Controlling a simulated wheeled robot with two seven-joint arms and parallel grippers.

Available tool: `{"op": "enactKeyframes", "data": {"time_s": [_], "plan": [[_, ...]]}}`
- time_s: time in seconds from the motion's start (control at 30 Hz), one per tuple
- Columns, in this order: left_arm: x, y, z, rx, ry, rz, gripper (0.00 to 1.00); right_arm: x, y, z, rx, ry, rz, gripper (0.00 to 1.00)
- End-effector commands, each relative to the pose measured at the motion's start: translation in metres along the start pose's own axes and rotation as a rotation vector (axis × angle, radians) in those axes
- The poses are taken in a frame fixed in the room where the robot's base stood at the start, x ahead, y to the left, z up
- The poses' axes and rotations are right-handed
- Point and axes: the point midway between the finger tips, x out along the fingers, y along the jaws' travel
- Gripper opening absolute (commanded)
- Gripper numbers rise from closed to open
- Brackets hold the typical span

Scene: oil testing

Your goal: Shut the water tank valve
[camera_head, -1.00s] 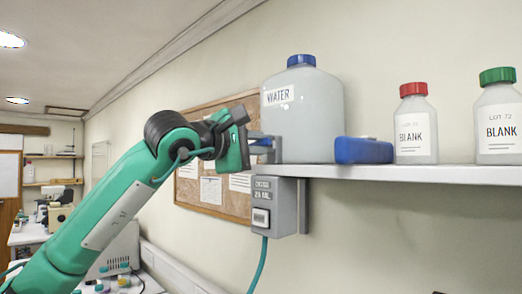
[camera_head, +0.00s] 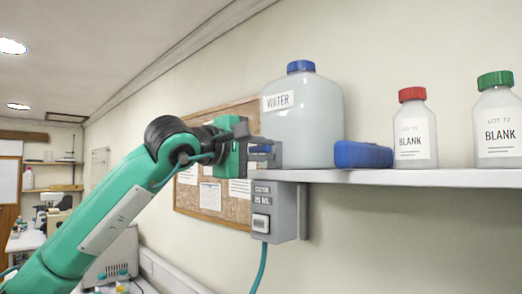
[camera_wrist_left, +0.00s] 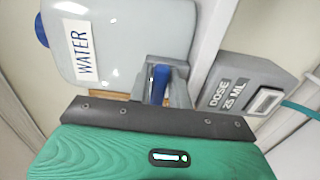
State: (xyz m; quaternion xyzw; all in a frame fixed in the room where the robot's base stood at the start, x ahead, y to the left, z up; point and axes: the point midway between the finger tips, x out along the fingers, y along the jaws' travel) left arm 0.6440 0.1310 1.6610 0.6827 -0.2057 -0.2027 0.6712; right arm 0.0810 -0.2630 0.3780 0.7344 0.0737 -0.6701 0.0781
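The water tank (camera_head: 312,120) is a translucent white jug with a blue cap and a WATER label, standing on the shelf; it also shows in the left wrist view (camera_wrist_left: 120,50). My left gripper (camera_head: 264,149) is at the tank's lower left side. In the left wrist view the grey fingers of my left gripper (camera_wrist_left: 160,84) stand on both sides of a blue valve handle (camera_wrist_left: 160,80), and the handle fills the gap between them. The valve body is mostly hidden behind the gripper. My right gripper is not in view.
A grey dose box (camera_head: 275,211) hangs under the shelf (camera_head: 420,177), just below my left gripper, with a teal hose. A blue block (camera_head: 362,154), a red-capped bottle (camera_head: 414,130) and a green-capped bottle (camera_head: 496,125) stand right of the tank. A cork board (camera_head: 215,185) is behind.

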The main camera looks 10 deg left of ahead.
Motion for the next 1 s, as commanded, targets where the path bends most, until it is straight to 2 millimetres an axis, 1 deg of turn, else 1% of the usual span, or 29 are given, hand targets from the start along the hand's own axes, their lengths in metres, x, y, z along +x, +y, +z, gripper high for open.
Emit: {"op": "enactKeyframes", "data": {"time_s": [0.03,0.07,0.33,0.47,0.57,0.8,1.0], "plan": [[0.000,-0.001,0.000,0.000,0.000,-0.001,0.30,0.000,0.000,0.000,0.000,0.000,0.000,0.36],[0.000,0.000,0.000,0.000,0.000,0.000,0.36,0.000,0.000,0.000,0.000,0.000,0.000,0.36],[0.000,0.000,0.000,-0.002,0.000,0.000,0.36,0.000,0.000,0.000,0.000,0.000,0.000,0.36],[-0.008,-0.001,-0.001,-0.001,0.001,0.002,0.36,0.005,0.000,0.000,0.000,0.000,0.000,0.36],[-0.023,-0.003,-0.001,-0.001,0.002,0.003,0.36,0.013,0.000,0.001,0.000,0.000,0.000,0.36],[-0.078,-0.004,-0.001,0.000,0.003,0.003,0.36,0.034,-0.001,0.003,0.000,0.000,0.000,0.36],[-0.117,-0.003,0.000,0.000,0.002,0.002,0.36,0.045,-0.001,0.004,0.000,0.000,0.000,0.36]]}}
